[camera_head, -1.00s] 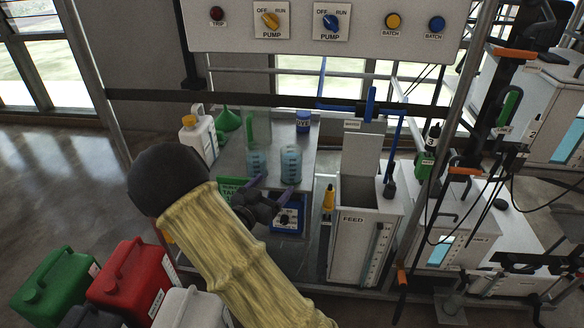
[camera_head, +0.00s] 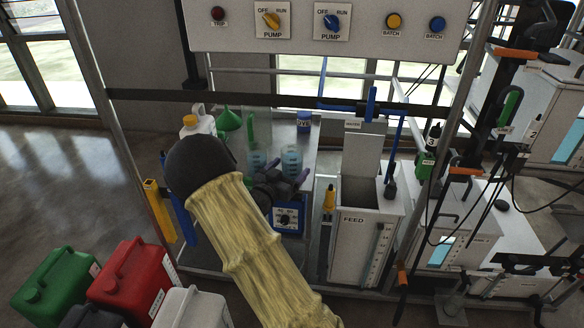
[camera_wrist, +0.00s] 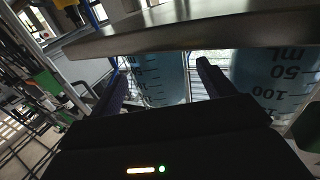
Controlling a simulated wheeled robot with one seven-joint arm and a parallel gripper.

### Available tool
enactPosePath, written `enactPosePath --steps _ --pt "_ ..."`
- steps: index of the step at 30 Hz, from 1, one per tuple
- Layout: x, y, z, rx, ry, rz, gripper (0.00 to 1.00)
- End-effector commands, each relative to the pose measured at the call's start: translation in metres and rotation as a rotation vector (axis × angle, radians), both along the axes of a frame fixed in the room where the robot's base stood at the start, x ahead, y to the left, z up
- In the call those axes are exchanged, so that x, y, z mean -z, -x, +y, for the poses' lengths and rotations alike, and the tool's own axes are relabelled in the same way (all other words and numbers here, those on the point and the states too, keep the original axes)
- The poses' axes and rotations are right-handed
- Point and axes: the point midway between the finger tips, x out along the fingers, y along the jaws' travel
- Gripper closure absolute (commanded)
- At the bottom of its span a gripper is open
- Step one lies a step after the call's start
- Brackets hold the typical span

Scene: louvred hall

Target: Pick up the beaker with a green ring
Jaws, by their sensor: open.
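Two clear beakers with blue liquid and dark graduations stand side by side on the grey bench, a left beaker (camera_head: 257,159) and a right beaker (camera_head: 291,160). I cannot make out a green ring on either one. My gripper (camera_head: 286,172) is open at the front of the beakers and hides their lower parts. In the wrist view, one beaker (camera_wrist: 160,80) shows between the two fingers of my gripper (camera_wrist: 158,66). The other beaker (camera_wrist: 275,75) shows to the right, outside the right finger. I cannot tell whether the fingers touch glass.
A dark slab edge (camera_wrist: 190,30) crosses the top of the wrist view. The FEED tank (camera_head: 365,225) is close on the right. Jerrycans (camera_head: 135,282) stand at lower left.

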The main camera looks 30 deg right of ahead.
Motion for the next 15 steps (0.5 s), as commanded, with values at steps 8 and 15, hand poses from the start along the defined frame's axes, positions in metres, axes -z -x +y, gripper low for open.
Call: enactPosePath --steps 8,15 --pt "0.0 -0.019 -0.032 0.003 0.001 0.001 0.19" --pt "0.0 -0.02 -0.031 0.001 0.001 0.001 0.19"
